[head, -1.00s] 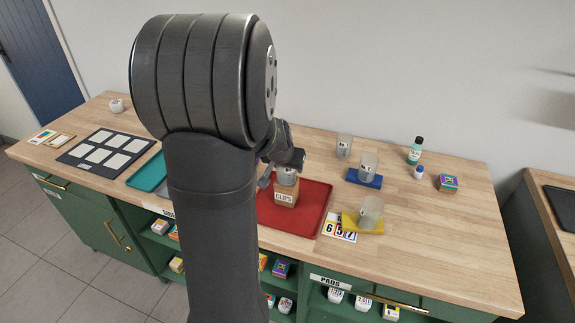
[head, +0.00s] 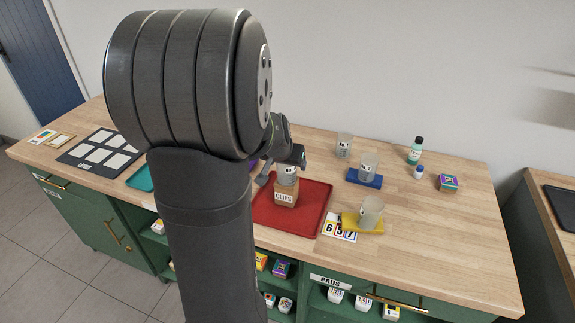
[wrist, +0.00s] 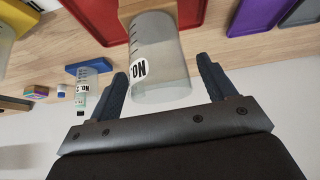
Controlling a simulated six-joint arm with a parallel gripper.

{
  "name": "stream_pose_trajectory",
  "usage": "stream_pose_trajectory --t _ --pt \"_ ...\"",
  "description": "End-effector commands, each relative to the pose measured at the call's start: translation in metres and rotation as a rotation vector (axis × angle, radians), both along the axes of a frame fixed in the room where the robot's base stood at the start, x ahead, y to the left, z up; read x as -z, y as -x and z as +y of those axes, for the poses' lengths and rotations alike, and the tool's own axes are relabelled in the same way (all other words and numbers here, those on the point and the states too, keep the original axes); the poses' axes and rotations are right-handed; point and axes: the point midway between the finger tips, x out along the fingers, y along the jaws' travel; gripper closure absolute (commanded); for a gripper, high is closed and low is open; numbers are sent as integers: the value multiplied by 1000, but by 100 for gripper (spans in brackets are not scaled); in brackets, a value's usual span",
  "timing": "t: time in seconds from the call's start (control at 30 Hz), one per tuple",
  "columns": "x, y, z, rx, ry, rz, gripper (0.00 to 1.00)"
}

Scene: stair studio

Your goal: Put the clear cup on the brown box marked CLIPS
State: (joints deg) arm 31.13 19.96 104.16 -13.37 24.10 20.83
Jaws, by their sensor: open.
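The brown box marked CLIPS (head: 286,194) stands on the red tray (head: 313,207). A clear cup (head: 287,177) with a white label sits upright on top of it. The same cup (wrist: 160,62) shows in the wrist view, with part of the box (wrist: 140,8) at the top edge. My gripper (wrist: 162,85) is open. Its fingertips are on either side of the cup's near end, with gaps visible on both sides. In the head view my gripper (head: 281,168) is behind and above the cup, partly hidden by my arm.
Other clear cups stand to the right: one on a blue block (head: 364,178), one on a yellow block (head: 362,224), one on the bare wood (head: 344,146). A green bottle (head: 415,151), a small white bottle (head: 418,173) and a colourful box (head: 448,182) are farther right.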

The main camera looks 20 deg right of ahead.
Motion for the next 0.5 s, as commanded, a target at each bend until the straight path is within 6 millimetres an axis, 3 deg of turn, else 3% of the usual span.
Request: stream_pose_trajectory --t 0.2,0.5 --pt "-35 16 14 -1 3 -4 24" --pt "-71 34 30 -1 1 -2 24"
